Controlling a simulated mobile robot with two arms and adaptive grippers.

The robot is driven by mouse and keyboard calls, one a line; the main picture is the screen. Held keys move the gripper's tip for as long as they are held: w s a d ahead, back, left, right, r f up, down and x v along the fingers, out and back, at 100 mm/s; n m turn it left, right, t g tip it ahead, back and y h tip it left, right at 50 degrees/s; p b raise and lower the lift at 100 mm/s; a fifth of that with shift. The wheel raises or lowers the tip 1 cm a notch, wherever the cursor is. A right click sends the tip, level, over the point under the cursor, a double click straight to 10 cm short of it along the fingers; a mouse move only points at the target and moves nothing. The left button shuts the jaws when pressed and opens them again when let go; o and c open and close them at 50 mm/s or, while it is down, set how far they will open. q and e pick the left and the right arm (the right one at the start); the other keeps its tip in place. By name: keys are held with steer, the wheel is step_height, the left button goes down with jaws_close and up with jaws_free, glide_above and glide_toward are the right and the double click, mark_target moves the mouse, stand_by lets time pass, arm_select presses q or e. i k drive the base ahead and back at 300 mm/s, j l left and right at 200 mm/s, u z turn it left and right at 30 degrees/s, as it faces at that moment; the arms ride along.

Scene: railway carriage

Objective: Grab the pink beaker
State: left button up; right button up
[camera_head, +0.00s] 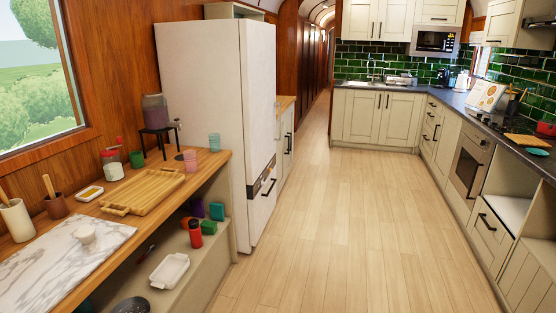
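The pink beaker (190,160) stands upright on the wooden counter (205,173) at the left, near the counter's far right corner. A light teal beaker (214,142) stands just behind it and to its right. The pink beaker looks empty of any grip and is fully visible. Neither of my grippers shows in the head view, so their state is hidden.
A drink dispenser on a black stand (155,115), a green cup (136,159), a jar (112,164) and a wooden tray (145,190) share the counter. A white fridge (205,80) stands behind. The wooden floor (345,220) is clear.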

mark_target(190, 158)
steer(key=i+l, duration=0.1)
steer(key=i, duration=0.55)
steer(key=i+l, duration=0.15)
steer(key=i, duration=0.5)
steer(key=i+l, duration=0.1)
steer(key=i, duration=0.55)
